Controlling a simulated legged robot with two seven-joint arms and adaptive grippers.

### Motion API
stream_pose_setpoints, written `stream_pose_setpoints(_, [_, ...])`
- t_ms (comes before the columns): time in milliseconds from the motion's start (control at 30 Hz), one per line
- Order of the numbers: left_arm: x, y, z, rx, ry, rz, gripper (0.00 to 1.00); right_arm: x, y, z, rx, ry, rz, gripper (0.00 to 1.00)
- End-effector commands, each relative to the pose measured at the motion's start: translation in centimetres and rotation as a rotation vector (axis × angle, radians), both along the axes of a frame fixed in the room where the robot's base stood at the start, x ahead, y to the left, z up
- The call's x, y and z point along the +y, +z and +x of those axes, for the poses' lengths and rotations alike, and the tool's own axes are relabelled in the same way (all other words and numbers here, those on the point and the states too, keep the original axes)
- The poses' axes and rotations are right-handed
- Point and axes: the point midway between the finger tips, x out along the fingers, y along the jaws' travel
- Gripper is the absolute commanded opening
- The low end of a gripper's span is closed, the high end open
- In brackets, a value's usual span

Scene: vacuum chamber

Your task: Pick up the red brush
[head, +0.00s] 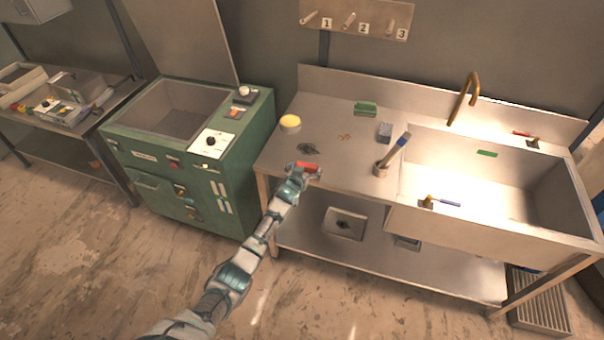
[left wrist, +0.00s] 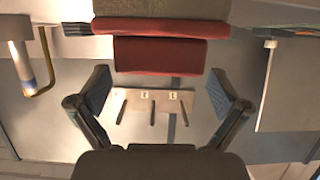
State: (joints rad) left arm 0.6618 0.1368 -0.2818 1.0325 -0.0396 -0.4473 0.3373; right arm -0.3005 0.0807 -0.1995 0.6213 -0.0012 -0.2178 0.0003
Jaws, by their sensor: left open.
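The red brush (head: 308,167) lies near the front left edge of the steel worktop (head: 340,133). In the head view my left gripper (head: 300,174) is right at it and hides part of it. In the left wrist view the red brush (left wrist: 160,55) fills the top middle, close in front of the fingers. The fingers of my left gripper (left wrist: 159,85) are spread apart, with nothing held between them. I cannot tell if they touch the brush. My right gripper is not in view.
A yellow-topped round pot (head: 290,124), a green brush (head: 365,108), a grey sponge (head: 384,132) and a blue-handled brush in a holder (head: 393,154) stand on the worktop. The sink (head: 480,215) is at the right. A green cabinet (head: 240,130) stands at the left.

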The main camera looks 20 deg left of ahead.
Motion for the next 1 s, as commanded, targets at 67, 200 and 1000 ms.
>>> stream_pose_setpoints(67, [0.0,0.1,-0.6,-0.001,-0.001,0.000,1.00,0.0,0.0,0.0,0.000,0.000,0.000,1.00])
stream_pose_setpoints(200, [0.1,0.8,-2.5,-0.001,-0.001,0.001,1.00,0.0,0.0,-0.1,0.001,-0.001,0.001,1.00])
stream_pose_setpoints(1000, [0.3,3.7,-10.7,0.003,0.000,0.000,1.00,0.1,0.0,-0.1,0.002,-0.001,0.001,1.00])
